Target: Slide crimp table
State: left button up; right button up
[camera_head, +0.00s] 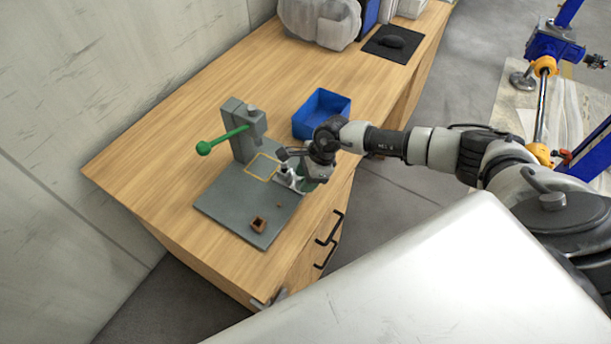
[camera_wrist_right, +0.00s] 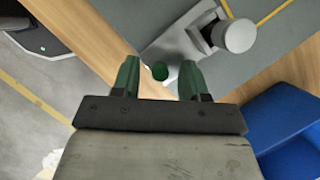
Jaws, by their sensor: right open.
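The crimp table appears to be the light grey metal piece (camera_head: 286,175) at the right edge of the dark grey base plate (camera_head: 225,203). In the right wrist view, this piece (camera_wrist_right: 172,47) carries a round grey post (camera_wrist_right: 238,35). My right gripper (camera_head: 305,184) is at the plate's right edge, beside the light grey piece. My left gripper is out of view.
A grey press (camera_head: 243,130) with a green lever (camera_head: 222,140) stands at the back of the plate. A yellow outline (camera_head: 263,166) marks the plate. A small brown block (camera_head: 258,224) sits near its front. A blue bin (camera_head: 321,113) stands behind my right gripper.

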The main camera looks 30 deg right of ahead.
aim_at(281, 167)
jog(key=shift+f, duration=0.1)
grip_shut()
jog(key=w+a+b, duration=0.1)
jog(key=w+b, duration=0.1)
jog(key=w+a+b, duration=0.1)
jog(key=w+b, duration=0.1)
jog(key=w+a+b, duration=0.2)
jog(key=shift+w+f, duration=0.2)
jog(key=shift+f, duration=0.05)
jog(key=shift+w+r+b, duration=0.15)
jog(key=shift+w+b, duration=0.05)
jog(key=shift+b, duration=0.1)
jog(key=shift+r, duration=0.25)
jog(key=shift+c, duration=1.2)
grip_release()
jog(key=shift+o, duration=1.2)
jog(key=shift+w+a+f, duration=0.1)
jog(key=shift+w, duration=0.05)
